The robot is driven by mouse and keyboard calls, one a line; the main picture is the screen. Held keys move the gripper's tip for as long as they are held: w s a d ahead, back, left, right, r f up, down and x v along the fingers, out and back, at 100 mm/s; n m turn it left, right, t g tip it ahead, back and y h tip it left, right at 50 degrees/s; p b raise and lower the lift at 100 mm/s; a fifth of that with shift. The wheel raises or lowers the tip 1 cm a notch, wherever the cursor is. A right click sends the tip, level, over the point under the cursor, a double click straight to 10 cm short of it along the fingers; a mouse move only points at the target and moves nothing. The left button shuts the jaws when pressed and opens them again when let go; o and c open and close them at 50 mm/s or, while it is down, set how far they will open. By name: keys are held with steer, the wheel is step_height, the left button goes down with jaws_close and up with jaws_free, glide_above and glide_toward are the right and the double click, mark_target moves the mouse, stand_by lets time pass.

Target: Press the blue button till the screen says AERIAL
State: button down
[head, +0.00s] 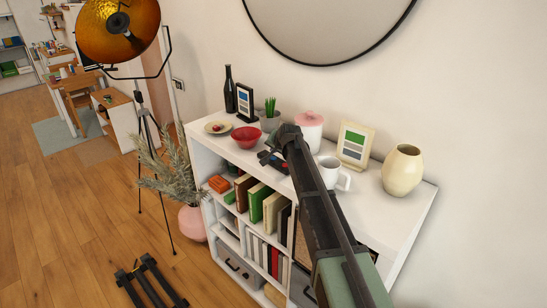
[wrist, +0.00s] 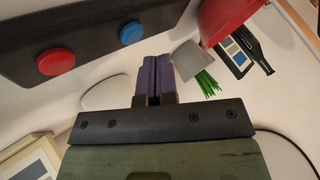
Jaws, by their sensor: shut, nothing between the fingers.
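A dark box carries a blue button (wrist: 132,32) and a larger red button (wrist: 55,61), both at the upper left of the wrist view. My gripper (wrist: 155,60) is shut and empty, its purple fingers side by side. In the picture the fingertips end just below and right of the blue button; a gap shows between them, so I see no contact. In the head view the dark box (head: 272,162) is on the white shelf top, partly hidden by my arm. No screen with readable text shows in either view.
A red bowl (head: 246,137), a potted plant (head: 270,121), a pink-lidded jar (head: 309,130), a white mug (head: 333,173), a picture frame (head: 355,146) and a cream vase (head: 402,170) stand close around on the shelf top. A dark bottle (head: 229,90) is at the back left.

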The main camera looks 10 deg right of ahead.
mark_target(275, 157)
step_height(275, 157, up, 5)
steer(key=p, duration=0.4)
steer(key=shift+f, duration=0.15)
steer(key=shift+f, duration=0.1)
steer(key=s+f+n+g+b, duration=0.2)
steer(key=s+f, duration=0.4)
steer(key=s, duration=0.9)
steer(key=s+f+n+g+h+b, duration=0.1)
steer(key=s+f+g+b, duration=0.3)
steer(key=s, duration=1.1)
steer(key=s+f+n+g+h+b, duration=0.1)
steer(key=s+f+n+g+b, duration=0.2)
steer(key=s+f+b, duration=0.5)
steer(key=shift+s+a+f+n, duration=0.3)
steer(key=shift+s+f, duration=0.3)
steer(key=shift+s, duration=3.25)
